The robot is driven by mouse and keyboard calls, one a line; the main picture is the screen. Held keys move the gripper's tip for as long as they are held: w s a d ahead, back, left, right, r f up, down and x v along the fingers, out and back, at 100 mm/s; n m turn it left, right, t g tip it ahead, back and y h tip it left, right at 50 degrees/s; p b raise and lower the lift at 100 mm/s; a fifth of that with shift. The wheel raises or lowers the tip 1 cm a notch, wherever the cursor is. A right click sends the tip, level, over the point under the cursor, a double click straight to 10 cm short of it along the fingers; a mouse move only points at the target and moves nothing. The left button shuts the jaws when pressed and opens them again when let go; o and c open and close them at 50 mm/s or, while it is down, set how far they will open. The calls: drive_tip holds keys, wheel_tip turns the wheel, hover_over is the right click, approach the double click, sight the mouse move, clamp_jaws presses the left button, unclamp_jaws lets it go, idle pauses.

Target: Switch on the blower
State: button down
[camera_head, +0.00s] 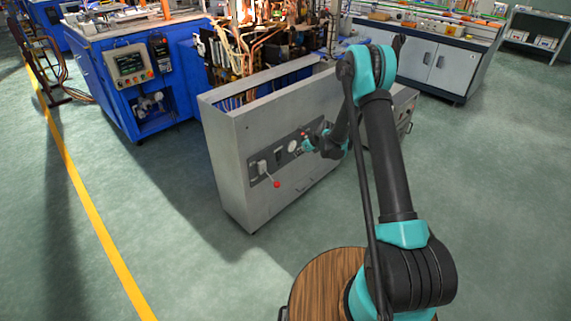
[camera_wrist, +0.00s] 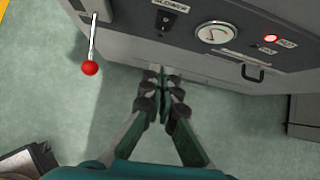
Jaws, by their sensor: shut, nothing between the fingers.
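The grey cabinet (camera_head: 255,125) has a dark control panel on its front. In the wrist view, a label that seems to read BLOWER (camera_wrist: 170,5) sits above a small dark switch (camera_wrist: 165,21). I cannot tell the switch's position. My gripper (camera_wrist: 159,72) is shut and empty, its fingertips together below the switch in the picture and apparently apart from it. In the head view my gripper (camera_head: 308,145) is in front of the panel's right part and partly hidden by the wrist.
Beside the switch are a lever with a red ball (camera_wrist: 90,68), a round gauge (camera_wrist: 214,32), a lit red lamp (camera_wrist: 270,38) and a black handle (camera_wrist: 252,73). A blue machine (camera_head: 115,90) stands left behind. The floor (camera_head: 150,190) left of the cabinet is clear.

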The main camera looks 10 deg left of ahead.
sight(279, 157)
drive_tip(key=shift+s+a+f+m, duration=0.15)
drive_tip(key=shift+f+m, duration=0.15)
drive_tip(key=shift+f, duration=0.25)
drive_tip(key=shift+w+a+r+x, duration=0.2)
drive_tip(key=shift+a+r+x, duration=0.1)
drive_tip(key=shift+x, duration=1.85)
drive_tip(key=shift+w+a+r+x, duration=0.25)
drive_tip(key=shift+a+r+x, duration=0.05)
drive_tip(key=shift+x, duration=1.85)
drive_tip(key=shift+w+a+r+x, duration=0.2)
drive_tip(key=shift+a+r+x, duration=0.1)
drive_tip(key=shift+x, duration=1.8)
